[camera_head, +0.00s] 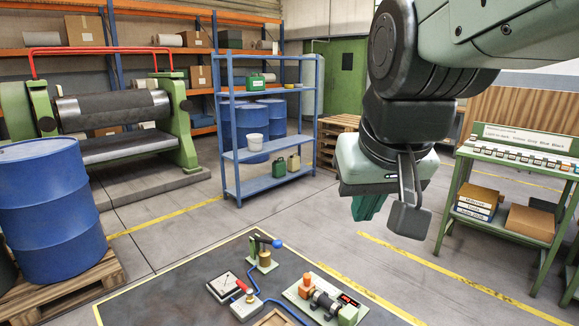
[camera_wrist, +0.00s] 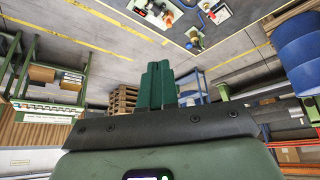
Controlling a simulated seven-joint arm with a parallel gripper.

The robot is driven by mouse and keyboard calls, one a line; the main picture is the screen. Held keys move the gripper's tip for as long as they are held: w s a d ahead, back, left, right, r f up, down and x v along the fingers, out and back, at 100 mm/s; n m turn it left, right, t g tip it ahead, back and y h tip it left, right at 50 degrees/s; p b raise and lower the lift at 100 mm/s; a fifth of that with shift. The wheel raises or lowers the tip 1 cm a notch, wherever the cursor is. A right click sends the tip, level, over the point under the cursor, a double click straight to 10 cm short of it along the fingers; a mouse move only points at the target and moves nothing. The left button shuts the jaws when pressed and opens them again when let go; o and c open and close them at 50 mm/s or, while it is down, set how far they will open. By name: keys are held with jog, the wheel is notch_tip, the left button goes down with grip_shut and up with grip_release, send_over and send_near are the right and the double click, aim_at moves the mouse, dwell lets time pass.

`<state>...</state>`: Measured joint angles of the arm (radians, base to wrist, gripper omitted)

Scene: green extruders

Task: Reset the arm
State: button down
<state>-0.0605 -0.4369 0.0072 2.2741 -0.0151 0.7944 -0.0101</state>
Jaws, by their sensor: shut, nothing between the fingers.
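My gripper (camera_head: 368,208) hangs in the air at the right of centre in the head view, with its teal fingers pointing down. In the wrist view the two green fingers (camera_wrist: 157,70) stand side by side, shut with nothing between them. My arm comes in from the upper right, bent at the wrist. The gripper touches nothing. It is apart from the dark work table (camera_head: 190,290), which lies lower and to the left.
A blue shelf (camera_head: 274,187) stands behind. A green bench (camera_head: 510,157) with boxes stands right. Blue drums (camera_head: 45,210) are left. Open floor surrounds the table.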

jog(key=s+d+f, duration=0.1)
jog(key=s+f, duration=0.1)
jog(key=s, duration=0.8)
jog(key=shift+d+f+m, duration=0.2)
jog(key=shift+f+m, duration=0.1)
jog(key=shift+f, duration=0.05)
dwell(0.3)
